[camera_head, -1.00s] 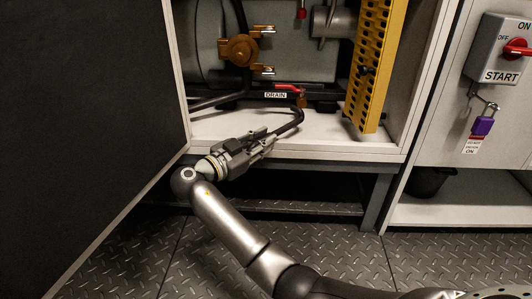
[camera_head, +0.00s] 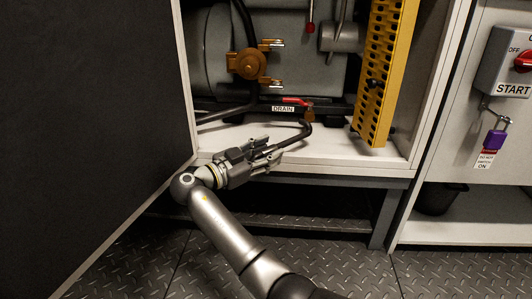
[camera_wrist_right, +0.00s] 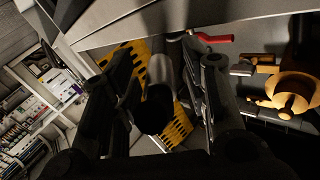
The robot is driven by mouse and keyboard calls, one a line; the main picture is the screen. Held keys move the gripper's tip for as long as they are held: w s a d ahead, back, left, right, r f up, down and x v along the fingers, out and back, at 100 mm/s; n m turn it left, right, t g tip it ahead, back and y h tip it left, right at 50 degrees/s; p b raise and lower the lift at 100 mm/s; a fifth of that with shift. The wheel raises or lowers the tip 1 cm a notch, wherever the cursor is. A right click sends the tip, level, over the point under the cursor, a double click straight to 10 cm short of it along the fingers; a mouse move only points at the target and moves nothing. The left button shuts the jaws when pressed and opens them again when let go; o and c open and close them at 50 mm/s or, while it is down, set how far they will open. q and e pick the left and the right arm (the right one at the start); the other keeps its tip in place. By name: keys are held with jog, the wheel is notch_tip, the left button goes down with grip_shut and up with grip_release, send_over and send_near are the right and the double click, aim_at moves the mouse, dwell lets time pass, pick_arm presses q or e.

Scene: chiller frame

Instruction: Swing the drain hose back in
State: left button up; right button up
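The dark drain hose (camera_head: 303,134) hangs from the drain valve with a red handle (camera_head: 293,101), above the white cabinet floor, and bends down-left toward my right gripper (camera_head: 272,153). The right gripper is at the cabinet's front edge, its fingers spread on either side of the hose. In the right wrist view, the hose's open dark end (camera_wrist_right: 153,112) lies between the two fingers, with a gap visible at the right finger. Whether the left finger touches it I cannot tell. The red handle also shows there (camera_wrist_right: 215,38). My left gripper is not in view.
A yellow perforated strip (camera_head: 380,70) stands right of the hose. A brass valve (camera_head: 250,65) is above it. The cabinet's dark door (camera_head: 90,120) stands open at left. A START switch box (camera_head: 507,65) with a purple padlock (camera_head: 495,139) is at right.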

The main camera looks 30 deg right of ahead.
jog(key=shift+r, duration=0.25)
notch_tip(320, 180, up, 10)
jog(key=shift+f, duration=0.25)
dwell(0.3)
